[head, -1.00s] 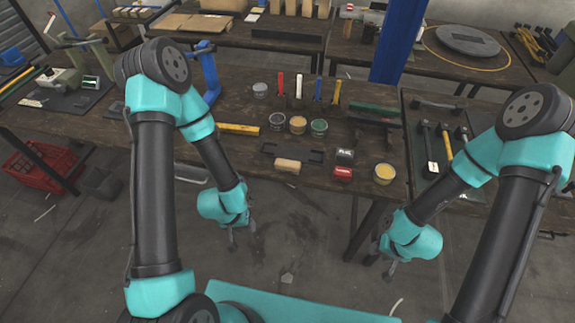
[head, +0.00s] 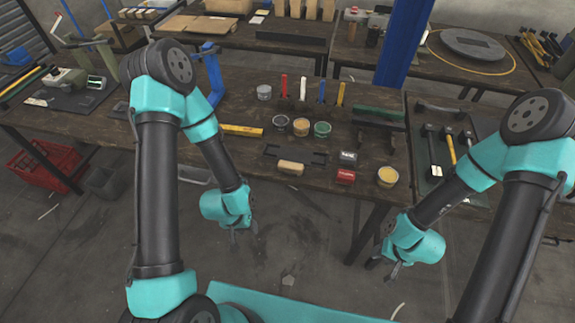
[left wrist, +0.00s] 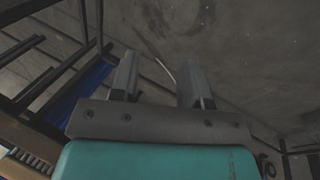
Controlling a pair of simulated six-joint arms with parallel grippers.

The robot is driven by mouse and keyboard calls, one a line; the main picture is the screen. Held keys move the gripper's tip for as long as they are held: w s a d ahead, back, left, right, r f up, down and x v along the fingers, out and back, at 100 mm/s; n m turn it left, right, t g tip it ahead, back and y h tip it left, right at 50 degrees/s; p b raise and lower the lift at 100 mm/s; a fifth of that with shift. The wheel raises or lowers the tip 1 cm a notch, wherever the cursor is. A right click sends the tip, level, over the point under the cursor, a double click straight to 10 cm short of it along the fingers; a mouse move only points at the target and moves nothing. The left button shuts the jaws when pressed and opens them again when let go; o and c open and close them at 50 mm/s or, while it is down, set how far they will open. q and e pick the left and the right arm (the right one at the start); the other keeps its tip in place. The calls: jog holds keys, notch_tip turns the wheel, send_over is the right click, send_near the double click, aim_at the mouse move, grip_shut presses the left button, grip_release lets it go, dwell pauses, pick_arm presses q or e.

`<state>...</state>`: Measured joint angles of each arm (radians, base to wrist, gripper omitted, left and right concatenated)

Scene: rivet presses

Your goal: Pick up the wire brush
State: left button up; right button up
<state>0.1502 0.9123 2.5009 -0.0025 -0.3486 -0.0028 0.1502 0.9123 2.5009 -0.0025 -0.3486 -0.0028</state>
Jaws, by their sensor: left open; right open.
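A small block with a pale wooden back (head: 291,167), which looks like the wire brush, lies near the front edge of the workbench, in front of a flat black piece. In the left wrist view a pale wooden edge with a row of bristles (left wrist: 30,160) shows at the lower left corner, partly cut off. My left gripper (head: 245,231) is open and empty, in front of the bench edge and to the left of the brush. Its two fingers (left wrist: 158,80) stand apart in the left wrist view. My right gripper (head: 384,267) is open and empty in front of the bench, right of the brush.
Several tins, including a yellow-topped one (head: 387,176), stand on the bench. Several coloured upright handles (head: 322,91) stand behind. A yellow level (head: 241,130) lies left. A blue post (head: 403,45) rises behind.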

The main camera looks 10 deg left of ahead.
dwell(0.4)
pick_arm(q)
jog(key=o, duration=0.4)
